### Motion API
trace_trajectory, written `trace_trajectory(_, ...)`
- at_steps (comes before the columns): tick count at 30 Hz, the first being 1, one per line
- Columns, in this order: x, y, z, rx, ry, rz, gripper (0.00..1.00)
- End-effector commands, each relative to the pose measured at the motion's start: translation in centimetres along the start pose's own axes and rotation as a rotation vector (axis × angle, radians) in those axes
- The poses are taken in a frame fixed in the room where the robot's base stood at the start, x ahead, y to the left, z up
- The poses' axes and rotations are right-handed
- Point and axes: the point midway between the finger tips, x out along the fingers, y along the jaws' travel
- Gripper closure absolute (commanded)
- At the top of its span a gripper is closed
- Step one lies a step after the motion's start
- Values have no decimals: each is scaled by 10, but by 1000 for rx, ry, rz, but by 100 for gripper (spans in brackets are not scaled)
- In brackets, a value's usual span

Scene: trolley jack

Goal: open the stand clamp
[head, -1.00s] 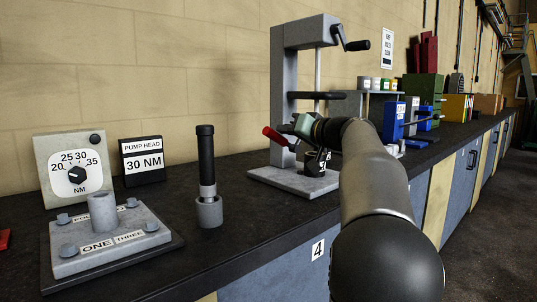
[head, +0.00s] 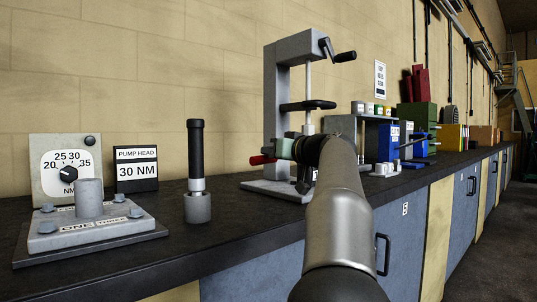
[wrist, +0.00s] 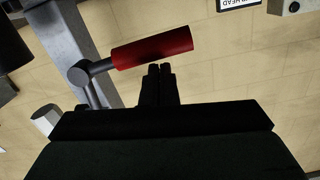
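The grey stand (head: 277,100) stands on the bench, with a crank at its top. Its clamp lever has a red handle (head: 262,159), low on the column and roughly level in the head view. In the wrist view the red handle (wrist: 152,52) is large, on a grey rod joined to a round pivot (wrist: 78,75). My gripper (head: 283,148) is beside the column at the lever. In the wrist view my gripper's fingers (wrist: 159,70) are close together, with nothing seen between them. Their tips lie at the handle's lower edge; I cannot tell whether they touch it.
A black-topped pin in a grey socket (head: 197,208), a bolted grey block (head: 90,200), a dial (head: 68,172) and a "30 NM" sign (head: 137,170) are left of the stand. Small tins (head: 370,108) and blue fixtures (head: 388,142) are to its right.

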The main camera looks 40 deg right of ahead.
Motion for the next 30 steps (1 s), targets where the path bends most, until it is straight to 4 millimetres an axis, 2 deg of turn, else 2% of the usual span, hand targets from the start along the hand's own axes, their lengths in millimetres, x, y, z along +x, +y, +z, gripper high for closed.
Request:
trace_trajectory(15,0,0,0,2,-4,-1,100)
trace_trajectory(19,-2,-4,-14,1,-2,-3,100)
trace_trajectory(23,-6,-12,-41,-1,-1,-7,100)
trace_trajectory(24,-8,-14,-50,-2,-1,-8,100)
trace_trajectory(25,-19,-12,-40,0,-1,-5,100)
trace_trajectory(30,-60,-12,-39,1,0,-6,100)
